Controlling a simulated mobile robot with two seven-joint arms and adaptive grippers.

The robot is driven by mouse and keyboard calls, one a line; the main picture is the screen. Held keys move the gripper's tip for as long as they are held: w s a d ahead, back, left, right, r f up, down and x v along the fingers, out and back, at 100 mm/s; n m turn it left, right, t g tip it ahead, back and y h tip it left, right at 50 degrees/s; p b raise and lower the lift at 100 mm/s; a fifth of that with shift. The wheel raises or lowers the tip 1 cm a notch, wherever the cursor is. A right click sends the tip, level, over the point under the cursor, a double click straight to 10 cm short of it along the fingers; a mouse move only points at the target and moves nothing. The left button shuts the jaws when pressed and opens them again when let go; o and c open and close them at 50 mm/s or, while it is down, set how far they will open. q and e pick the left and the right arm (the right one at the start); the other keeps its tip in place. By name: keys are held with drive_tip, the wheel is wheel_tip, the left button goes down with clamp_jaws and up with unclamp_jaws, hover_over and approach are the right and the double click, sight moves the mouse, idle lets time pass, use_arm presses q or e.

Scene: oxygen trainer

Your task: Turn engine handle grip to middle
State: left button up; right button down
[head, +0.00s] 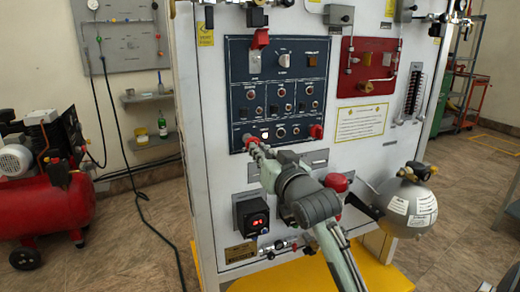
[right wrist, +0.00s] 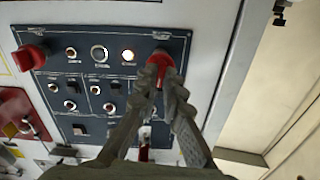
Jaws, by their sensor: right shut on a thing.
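A red handle grip (head: 247,138) sits at the lower left corner of the dark blue control panel. In the head view it is small and partly covered by my right gripper (head: 254,146). In the right wrist view, which shows the panel turned over, the red grip (right wrist: 161,58) lies between the fingertips of my right gripper (right wrist: 164,76). The fingers are shut on it and hide part of it, so its exact angle is hard to tell. A second red grip (head: 316,131) is at the panel's lower right and shows in the wrist view (right wrist: 30,57). My left gripper is not in view.
The blue panel (head: 240,90) carries several knobs, switches and a lit lamp (head: 265,134). A box with a red display (head: 252,216) is below. A red knob (head: 336,182) and grey cylinder (head: 408,208) stand right of my arm. A red compressor (head: 45,200) is at left.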

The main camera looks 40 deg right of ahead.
drive_tip(key=shift+n, duration=0.9)
drive_tip(key=c, duration=1.6)
unclamp_jaws()
drive_tip(key=shift+c, duration=0.2)
drive_tip(key=shift+r, duration=0.1)
wheel_tip(320, 180, up, 10)
